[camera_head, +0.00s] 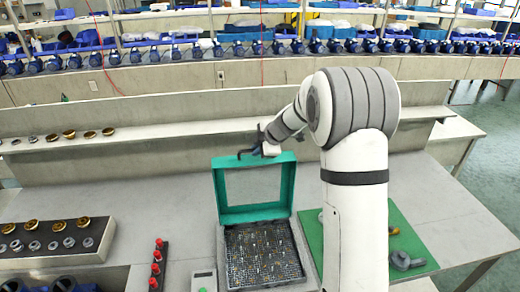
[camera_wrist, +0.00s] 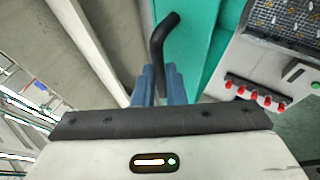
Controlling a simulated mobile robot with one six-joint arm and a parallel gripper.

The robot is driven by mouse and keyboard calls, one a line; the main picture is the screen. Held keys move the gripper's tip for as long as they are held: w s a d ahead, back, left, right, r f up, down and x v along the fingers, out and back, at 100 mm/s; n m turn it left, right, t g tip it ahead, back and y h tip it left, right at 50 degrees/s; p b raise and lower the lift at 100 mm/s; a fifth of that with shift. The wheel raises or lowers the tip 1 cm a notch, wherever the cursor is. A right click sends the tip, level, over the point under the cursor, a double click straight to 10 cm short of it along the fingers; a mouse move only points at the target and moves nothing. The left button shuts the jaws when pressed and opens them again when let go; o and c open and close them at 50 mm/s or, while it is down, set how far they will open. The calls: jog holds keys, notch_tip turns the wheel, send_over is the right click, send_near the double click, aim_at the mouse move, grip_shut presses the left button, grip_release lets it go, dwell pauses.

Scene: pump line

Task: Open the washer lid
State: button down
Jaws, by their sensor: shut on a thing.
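The washer (camera_head: 221,245) stands on the bench with its mesh basket (camera_head: 262,252) showing. Its green-framed lid (camera_head: 255,213) stands raised, close to upright, at the back of the washer. A black bent handle (camera_wrist: 160,45) sits at the lid's edge; the green lid also fills the upper middle of the wrist view (camera_wrist: 200,50). My gripper (camera_head: 262,144) is at the top edge of the lid. In the wrist view its blue fingers (camera_wrist: 158,84) are shut on the handle. The fingertips' exact contact is partly hidden.
Red-topped pegs (camera_head: 156,262) stand left of the washer, beside a small control box (camera_head: 204,281). A tray of metal and brass rings (camera_head: 55,240) lies further left. A green mat (camera_head: 408,240) with grey parts lies right. A ledge (camera_head: 180,135) runs behind the lid.

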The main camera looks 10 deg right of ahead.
jog(key=shift+a+r, duration=0.15)
jog(key=shift+r, duration=0.1)
jog(key=c, duration=1.6)
grip_release()
jog(key=shift+a, duration=0.1)
jog(key=shift+o, duration=0.5)
jog(key=shift+f, duration=0.1)
jog(key=v, duration=0.8)
jog(key=shift+b, duration=0.3)
jog(key=shift+f, duration=0.1)
